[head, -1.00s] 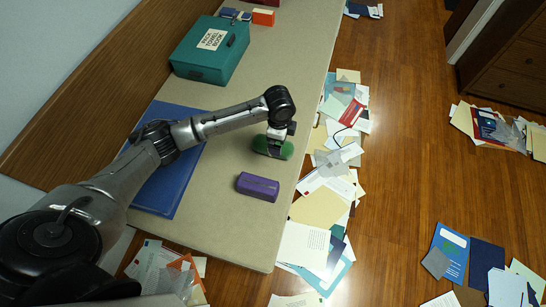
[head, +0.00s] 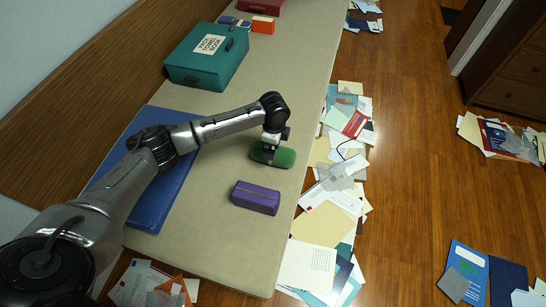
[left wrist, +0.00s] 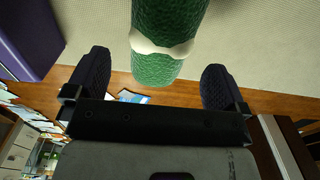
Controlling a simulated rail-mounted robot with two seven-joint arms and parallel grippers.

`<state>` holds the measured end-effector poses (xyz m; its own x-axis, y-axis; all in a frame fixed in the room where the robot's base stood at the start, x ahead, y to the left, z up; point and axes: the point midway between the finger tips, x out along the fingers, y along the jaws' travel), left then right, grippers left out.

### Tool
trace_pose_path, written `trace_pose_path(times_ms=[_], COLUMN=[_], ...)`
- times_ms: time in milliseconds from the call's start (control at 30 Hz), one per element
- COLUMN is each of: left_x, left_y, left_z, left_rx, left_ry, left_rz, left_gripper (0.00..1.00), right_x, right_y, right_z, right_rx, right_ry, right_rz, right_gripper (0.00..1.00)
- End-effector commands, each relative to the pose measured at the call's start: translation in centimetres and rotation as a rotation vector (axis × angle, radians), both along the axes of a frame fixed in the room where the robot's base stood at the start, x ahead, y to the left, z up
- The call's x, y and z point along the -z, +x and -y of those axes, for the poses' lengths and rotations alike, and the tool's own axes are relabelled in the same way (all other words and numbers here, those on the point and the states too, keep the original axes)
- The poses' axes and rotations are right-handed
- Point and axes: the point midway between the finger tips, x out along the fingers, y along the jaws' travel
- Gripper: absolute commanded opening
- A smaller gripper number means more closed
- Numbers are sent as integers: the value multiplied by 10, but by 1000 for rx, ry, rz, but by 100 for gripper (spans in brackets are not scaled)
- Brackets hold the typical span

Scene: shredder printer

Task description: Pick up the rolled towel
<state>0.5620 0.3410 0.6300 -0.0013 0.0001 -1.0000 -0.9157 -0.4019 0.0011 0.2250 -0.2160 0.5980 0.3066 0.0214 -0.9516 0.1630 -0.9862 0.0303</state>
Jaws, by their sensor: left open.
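The rolled towel (head: 284,157) is a green textured roll with a pale band around it, lying on the beige table top. In the left wrist view the towel (left wrist: 158,66) is at the top middle. My left gripper (head: 268,155) points down at the towel in the head view. In the left wrist view its two dark fingers (left wrist: 157,82) are spread wide, with the towel's near end between them and visible gaps on both sides. Whether the fingers reach low enough around the towel is hard to tell. My right gripper is not in view.
A purple box (head: 256,197) lies on the table in front of the towel; it also shows in the left wrist view (left wrist: 28,40). A teal box (head: 207,57) stands farther back and a blue mat (head: 160,205) lies to the left. Papers (head: 322,222) cover the floor beside the table's right edge (head: 308,150).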

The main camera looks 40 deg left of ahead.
Motion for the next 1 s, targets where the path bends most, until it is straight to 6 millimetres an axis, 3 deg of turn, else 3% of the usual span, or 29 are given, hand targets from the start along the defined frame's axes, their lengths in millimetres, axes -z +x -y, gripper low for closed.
trace_pose_path(times_ms=[33,333,700,1000], left_x=[10,24,65,67], left_y=[0,0,0,0], left_z=[0,-1,-4,-4], left_rx=[0,0,1,1], left_ry=[0,0,0,1], left_rz=[0,1,1,2], left_gripper=[100,100,100,100], right_x=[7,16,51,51], right_y=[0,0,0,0], right_z=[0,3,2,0], right_rx=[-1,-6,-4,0], right_ry=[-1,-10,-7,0], right_rz=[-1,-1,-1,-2], right_gripper=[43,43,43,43])
